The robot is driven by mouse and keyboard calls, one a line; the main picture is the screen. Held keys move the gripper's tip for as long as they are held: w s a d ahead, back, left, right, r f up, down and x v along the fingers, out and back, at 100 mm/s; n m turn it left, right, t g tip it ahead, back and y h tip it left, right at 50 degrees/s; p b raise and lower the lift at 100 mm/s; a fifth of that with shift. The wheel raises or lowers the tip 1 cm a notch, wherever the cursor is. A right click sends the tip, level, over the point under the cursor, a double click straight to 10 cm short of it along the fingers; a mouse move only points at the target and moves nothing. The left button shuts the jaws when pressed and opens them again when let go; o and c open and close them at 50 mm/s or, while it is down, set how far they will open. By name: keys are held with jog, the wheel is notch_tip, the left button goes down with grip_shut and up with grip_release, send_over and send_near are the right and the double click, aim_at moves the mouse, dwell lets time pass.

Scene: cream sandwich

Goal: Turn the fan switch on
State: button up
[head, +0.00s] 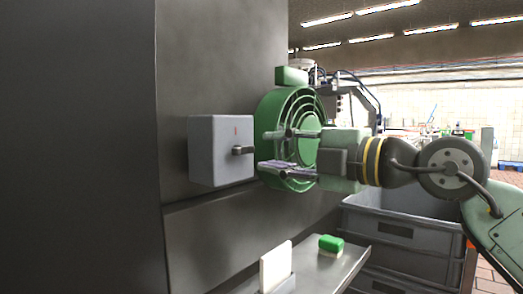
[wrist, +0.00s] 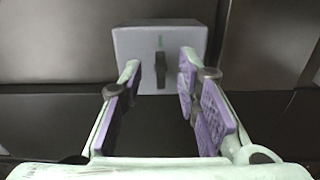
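The fan switch is a grey box (head: 213,150) mounted on the dark wall panel, with a small dark lever (head: 243,150) on its front face. In the wrist view the box (wrist: 187,38) is straight ahead and its lever (wrist: 161,70) stands upright, a little above the space between my fingertips. My gripper (head: 270,150) is open and empty, with its purple-padded fingers pointing at the box. In the wrist view the fingers (wrist: 160,72) lie to the left and right of the lever. I cannot tell whether they touch the box. A green round fan (head: 275,112) is behind my gripper.
A metal shelf (head: 318,272) below holds a green-topped block (head: 331,243) and a white upright board (head: 275,267). Grey crates (head: 395,232) stand behind at the right. The dark wall panel (head: 215,60) fills the left side.

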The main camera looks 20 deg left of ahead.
jog(key=v, duration=0.7)
jog(key=shift+d, duration=0.25)
jog(key=shift+s, duration=0.1)
